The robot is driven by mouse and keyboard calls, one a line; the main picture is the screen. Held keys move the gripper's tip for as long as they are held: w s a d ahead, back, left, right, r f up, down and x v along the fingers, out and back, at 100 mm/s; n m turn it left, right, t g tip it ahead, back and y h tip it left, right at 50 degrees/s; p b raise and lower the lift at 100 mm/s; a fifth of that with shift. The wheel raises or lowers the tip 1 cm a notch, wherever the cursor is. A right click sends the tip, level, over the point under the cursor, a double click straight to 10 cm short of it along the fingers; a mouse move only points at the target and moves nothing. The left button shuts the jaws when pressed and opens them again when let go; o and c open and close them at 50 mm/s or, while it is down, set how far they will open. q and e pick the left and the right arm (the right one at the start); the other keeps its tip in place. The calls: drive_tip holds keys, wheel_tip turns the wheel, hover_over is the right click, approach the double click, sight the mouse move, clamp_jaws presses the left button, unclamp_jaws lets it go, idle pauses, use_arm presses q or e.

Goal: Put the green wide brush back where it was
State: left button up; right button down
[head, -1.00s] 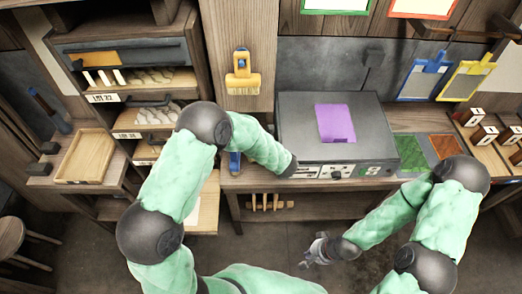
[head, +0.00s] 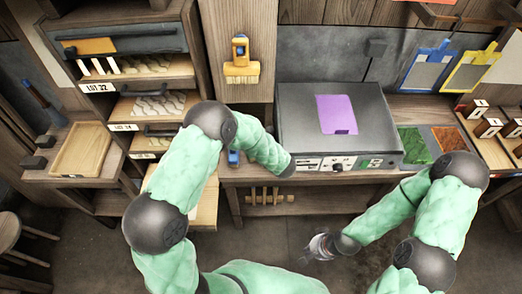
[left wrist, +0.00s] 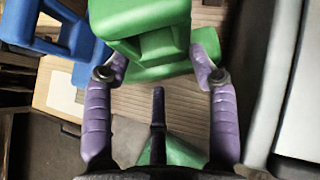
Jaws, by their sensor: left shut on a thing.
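The green wide brush (left wrist: 150,45) shows close up in the left wrist view as a thick green block, with more green lower down between the fingers. My left gripper (left wrist: 158,62) has its two purple fingers on either side of the green body and is shut on it. In the head view my left forearm hides this gripper and the green brush. My right gripper (head: 322,246) hangs low over the floor in front of the bench, away from the brushes. Its fingers are too small and blurred to read.
A yellow brush (head: 241,70) hangs on the wooden post. A grey box (head: 335,110) with a purple sheet stands on the bench. Drawers (head: 150,105) stand left.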

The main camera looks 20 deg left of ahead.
use_arm(q)
drive_tip(key=shift+f+b, duration=0.45)
drive_tip(key=shift+b, duration=0.05)
drive_tip(key=o, duration=1.4)
drive_tip(key=shift+c, duration=0.2)
